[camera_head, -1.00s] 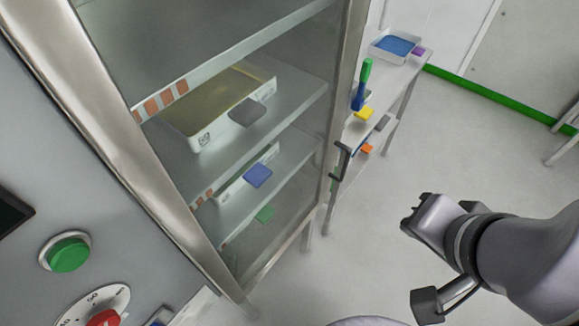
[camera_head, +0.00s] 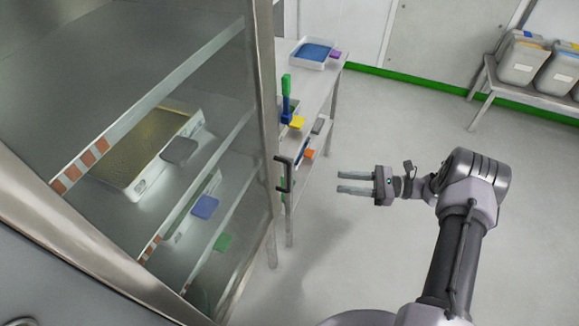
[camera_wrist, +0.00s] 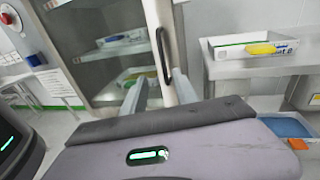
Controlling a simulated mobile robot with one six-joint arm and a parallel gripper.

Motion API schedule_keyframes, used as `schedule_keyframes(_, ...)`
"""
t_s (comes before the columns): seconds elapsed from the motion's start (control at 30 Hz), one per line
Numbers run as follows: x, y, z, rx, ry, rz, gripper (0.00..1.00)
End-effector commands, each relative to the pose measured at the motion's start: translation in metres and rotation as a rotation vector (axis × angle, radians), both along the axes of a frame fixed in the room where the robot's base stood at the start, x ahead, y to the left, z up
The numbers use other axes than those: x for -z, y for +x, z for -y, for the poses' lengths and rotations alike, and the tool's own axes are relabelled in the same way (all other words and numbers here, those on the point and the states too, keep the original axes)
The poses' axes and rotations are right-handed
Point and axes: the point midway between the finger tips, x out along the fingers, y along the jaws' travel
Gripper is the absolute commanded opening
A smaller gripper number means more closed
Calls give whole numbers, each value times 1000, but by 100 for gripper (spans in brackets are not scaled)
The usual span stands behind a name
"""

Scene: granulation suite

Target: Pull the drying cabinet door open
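The drying cabinet (camera_head: 120,80) fills the left of the head view, with shelves and trays showing through its glass door (camera_head: 235,150). The door looks shut. Its dark upright handle (camera_head: 284,174) is on the metal frame at the door's right edge. The handle also shows in the wrist view (camera_wrist: 163,57), ahead of the fingers. My gripper (camera_head: 340,182) is to the right of the handle in the head view, with its fingers pointing at it. The two fingers are apart with nothing between them. A gap shows between the fingertips and the handle.
A narrow side bench (camera_head: 318,85) stands just beyond the cabinet, with a blue-filled tray (camera_head: 314,52) and small coloured items on it. Grey bins (camera_head: 523,62) sit on a rack at the far right. The floor (camera_head: 400,110) around my arm is clear.

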Motion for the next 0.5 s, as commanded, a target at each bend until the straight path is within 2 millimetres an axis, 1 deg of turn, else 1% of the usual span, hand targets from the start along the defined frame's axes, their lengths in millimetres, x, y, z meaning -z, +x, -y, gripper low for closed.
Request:
schedule_keyframes(0.03, 10, 0, 3, 21, 29, -16, 35)
schedule_keyframes(0.07, 13, 0, 4, 30, 41, -20, 35)
schedule_keyframes(0.17, 17, 1, -3, 40, 57, -27, 35)
schedule_keyframes(0.27, 17, 4, -25, 36, 55, -28, 35)
schedule_keyframes(0.5, 19, 14, -98, 33, 53, -29, 35)
